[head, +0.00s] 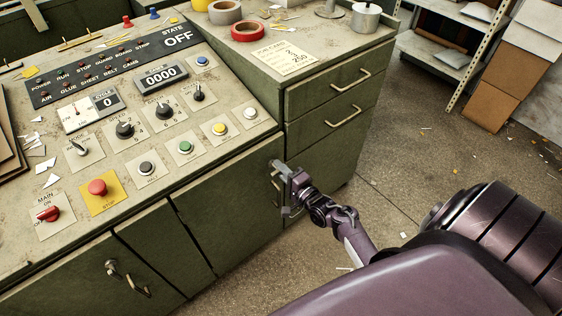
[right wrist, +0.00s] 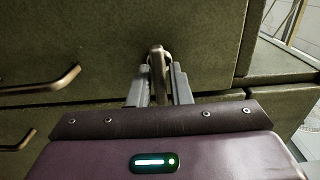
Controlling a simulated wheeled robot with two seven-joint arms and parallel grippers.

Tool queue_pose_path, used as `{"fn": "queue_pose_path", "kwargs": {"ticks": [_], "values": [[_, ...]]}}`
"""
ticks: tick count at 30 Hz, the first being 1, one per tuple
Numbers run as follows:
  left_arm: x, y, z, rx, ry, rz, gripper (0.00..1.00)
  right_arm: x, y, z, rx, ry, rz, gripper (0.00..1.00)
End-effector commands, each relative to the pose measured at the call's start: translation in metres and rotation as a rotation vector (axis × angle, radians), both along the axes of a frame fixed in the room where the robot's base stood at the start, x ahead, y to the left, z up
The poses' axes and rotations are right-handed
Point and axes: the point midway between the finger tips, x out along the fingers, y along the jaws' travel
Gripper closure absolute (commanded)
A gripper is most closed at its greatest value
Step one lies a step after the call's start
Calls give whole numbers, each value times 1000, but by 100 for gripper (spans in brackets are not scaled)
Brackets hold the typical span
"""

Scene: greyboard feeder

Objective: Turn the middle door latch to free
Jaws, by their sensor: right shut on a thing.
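The middle door (head: 222,205) is a green panel at the front of the console, closed as far as I can see. Its metal latch (head: 274,164) sits near the door's upper right corner, mostly covered by my right gripper (head: 284,185) in the head view. In the right wrist view the latch (right wrist: 157,62) stands between the two fingers of the right gripper (right wrist: 160,88), which is shut on it. The latch looks about upright there; its exact angle is hard to tell in the head view. My left gripper is not in view.
Another door with a latch (head: 111,268) and a bar handle (head: 138,287) is at lower left. Drawer handles (head: 345,117) stick out from the cabinet right of the middle door. The control panel with knobs and buttons is above. The floor (head: 400,165) at right is mostly clear.

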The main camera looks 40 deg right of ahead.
Motion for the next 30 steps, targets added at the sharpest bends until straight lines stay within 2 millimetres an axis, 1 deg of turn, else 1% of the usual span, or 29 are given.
{"fn": "queue_pose_path", "kwargs": {"ticks": [11,12,15,24,26,30], "values": [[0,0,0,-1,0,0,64,0,0,0,6,0,0,100],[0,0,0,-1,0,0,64,0,0,0,6,1,0,81],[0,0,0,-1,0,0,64,0,0,0,6,1,-1,68],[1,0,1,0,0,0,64,-2,0,-1,5,1,-1,67],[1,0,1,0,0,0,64,-6,-1,-1,5,2,-1,67],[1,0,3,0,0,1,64,-28,-3,-1,5,4,-1,67]]}}
